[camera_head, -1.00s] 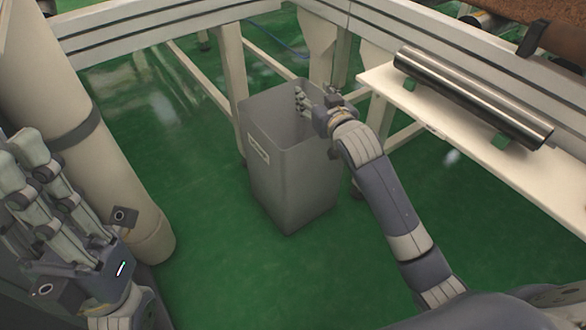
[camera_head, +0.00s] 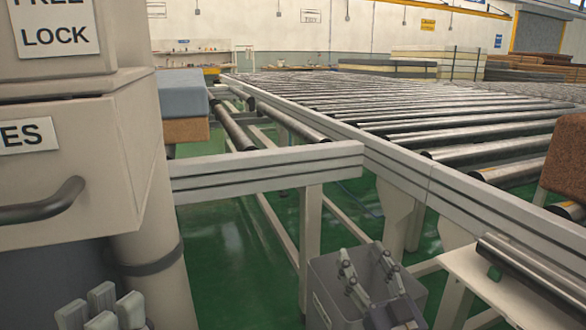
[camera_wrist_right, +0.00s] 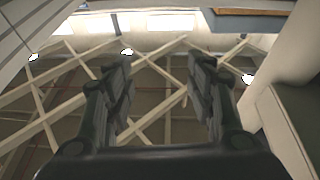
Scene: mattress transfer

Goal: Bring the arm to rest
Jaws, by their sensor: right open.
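My right gripper (camera_head: 366,260) is low in the head view, its fingers pointing up in front of the grey bin (camera_head: 322,292). The fingers stand apart with nothing between them. In the right wrist view its fingers (camera_wrist_right: 160,72) are also spread and empty, with the ceiling beams behind them. My left gripper (camera_head: 102,302) shows only as pale fingertips at the lower left edge; the rest is cut off, and I cannot tell if it is open or shut.
A beige cabinet (camera_head: 110,150) with a handle stands close at the left. A roller conveyor (camera_head: 400,110) with a pale frame stretches across the back. A brown block (camera_head: 567,160) lies at the right, above a metal roller (camera_head: 525,265) on a pale shelf.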

